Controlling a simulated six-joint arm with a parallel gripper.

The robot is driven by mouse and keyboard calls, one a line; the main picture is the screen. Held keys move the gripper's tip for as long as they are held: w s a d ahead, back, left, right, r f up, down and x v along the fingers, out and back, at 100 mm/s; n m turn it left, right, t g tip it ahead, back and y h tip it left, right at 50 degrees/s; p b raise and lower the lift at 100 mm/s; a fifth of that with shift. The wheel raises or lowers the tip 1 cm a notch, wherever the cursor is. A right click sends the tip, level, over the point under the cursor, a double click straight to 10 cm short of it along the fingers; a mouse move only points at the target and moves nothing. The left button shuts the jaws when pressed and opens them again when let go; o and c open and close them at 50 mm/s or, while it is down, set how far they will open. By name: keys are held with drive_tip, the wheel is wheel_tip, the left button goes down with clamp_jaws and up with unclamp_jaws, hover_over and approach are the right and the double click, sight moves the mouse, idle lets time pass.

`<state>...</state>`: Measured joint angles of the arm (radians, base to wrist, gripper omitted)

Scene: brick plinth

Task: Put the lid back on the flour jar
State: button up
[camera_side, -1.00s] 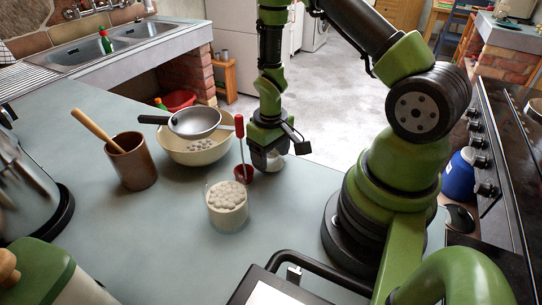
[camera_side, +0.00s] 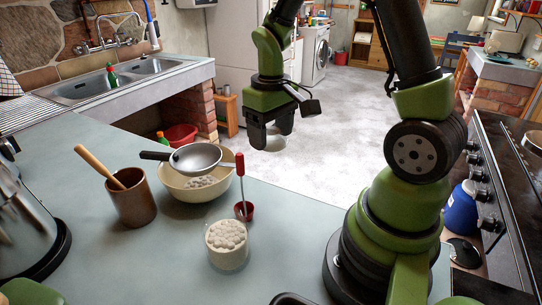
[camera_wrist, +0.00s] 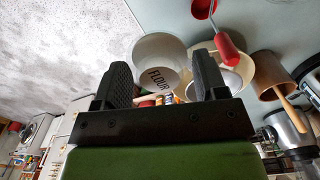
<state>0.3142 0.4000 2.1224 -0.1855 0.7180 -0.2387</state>
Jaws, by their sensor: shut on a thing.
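My gripper (camera_side: 268,135) is raised above the counter near its far edge. It is shut on a pale round thing (camera_side: 280,142), which I take to be the lid. In the wrist view this looks like a white round piece (camera_wrist: 157,52) lettered FLOUR between the fingers (camera_wrist: 165,82). The open flour jar (camera_side: 227,250) stands upright on the counter, nearer the side camera, heaped with white lumps. The gripper and lid are apart from the jar, up and behind it. The jar is not clearly seen in the wrist view.
A red-handled scoop (camera_side: 240,172) stands between gripper and jar. To the left are a cream bowl (camera_side: 175,187) with a steel pan (camera_side: 197,157) across it, and a brown crock (camera_side: 134,203) with a wooden spoon. The counter (camera_side: 295,225) right of the jar is clear.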

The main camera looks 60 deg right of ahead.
sight(271, 130)
wheel_tip(271, 130, up, 8)
drive_tip(key=shift+f, duration=0.15)
drive_tip(key=a, duration=1.7)
wheel_tip(271, 130, down, 12)
drive_tip(key=shift+d, duration=0.25)
idle(1.5)
drive_tip(key=o, duration=1)
drive_tip(key=shift+o, duration=0.5)
